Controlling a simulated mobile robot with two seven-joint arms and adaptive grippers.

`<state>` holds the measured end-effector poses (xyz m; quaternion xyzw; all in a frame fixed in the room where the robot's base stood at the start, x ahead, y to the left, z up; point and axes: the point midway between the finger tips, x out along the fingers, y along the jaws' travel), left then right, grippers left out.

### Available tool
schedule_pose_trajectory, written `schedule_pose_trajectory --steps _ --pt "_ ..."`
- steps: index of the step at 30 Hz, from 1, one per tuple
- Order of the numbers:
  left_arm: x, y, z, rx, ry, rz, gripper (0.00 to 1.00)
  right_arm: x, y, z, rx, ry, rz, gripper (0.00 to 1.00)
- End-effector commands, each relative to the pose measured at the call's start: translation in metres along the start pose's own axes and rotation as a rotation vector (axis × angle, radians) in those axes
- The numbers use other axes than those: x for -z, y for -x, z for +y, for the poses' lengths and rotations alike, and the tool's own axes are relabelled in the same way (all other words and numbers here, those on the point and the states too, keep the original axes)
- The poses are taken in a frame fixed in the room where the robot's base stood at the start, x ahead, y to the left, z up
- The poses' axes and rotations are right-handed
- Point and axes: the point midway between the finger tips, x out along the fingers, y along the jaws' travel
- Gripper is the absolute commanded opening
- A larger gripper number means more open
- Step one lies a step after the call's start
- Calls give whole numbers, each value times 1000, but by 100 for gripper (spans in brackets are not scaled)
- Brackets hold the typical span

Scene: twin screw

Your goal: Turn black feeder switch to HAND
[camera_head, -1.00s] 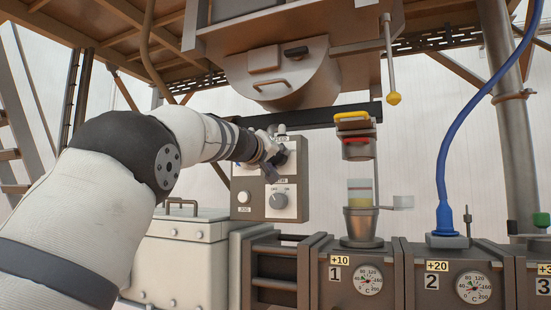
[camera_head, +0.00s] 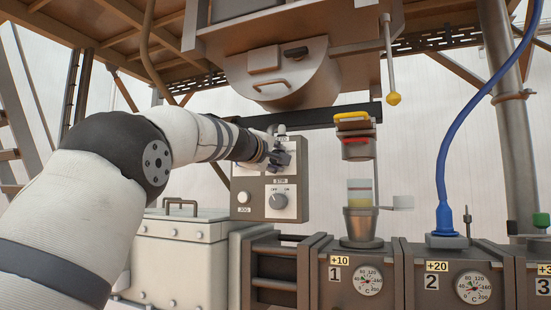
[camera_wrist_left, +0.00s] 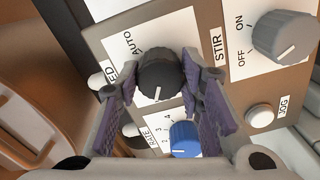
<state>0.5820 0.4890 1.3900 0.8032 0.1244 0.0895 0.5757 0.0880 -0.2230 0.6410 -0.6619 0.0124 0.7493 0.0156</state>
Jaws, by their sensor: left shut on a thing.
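The black feeder switch (camera_wrist_left: 162,75) is a round knob on a grey control panel in the left wrist view. Its white mark points down in that picture. The word AUTO (camera_wrist_left: 118,43) shows at its upper left; the HAND label cannot be seen. My left gripper (camera_wrist_left: 158,82) has its two purple-padded fingers on either side of the knob and is shut on it. In the head view my left gripper (camera_head: 279,155) is at the upper part of the control panel (camera_head: 297,181) and hides the knob. My right gripper is not in view.
Near the switch are a grey STIR knob (camera_wrist_left: 285,36) with OFF and ON, a blue RATE knob (camera_wrist_left: 184,138) and a white JOG button (camera_wrist_left: 260,116). A sample cup (camera_head: 361,225) and a blue cable (camera_head: 443,170) stand to the right of the panel.

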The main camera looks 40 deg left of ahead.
Motion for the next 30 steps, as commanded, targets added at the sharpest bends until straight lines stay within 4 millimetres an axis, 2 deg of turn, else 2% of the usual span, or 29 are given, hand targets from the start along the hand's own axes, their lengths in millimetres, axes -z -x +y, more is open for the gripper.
schedule_pose_trajectory --steps 15,16,18,30 --pt "-1 0 0 1 17 -2 6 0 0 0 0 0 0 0" --pt "-1 0 0 1 17 -2 41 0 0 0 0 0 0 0" --pt "-1 0 0 1 17 -2 54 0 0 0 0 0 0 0" --pt "0 0 0 0 15 -1 54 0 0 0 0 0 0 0"
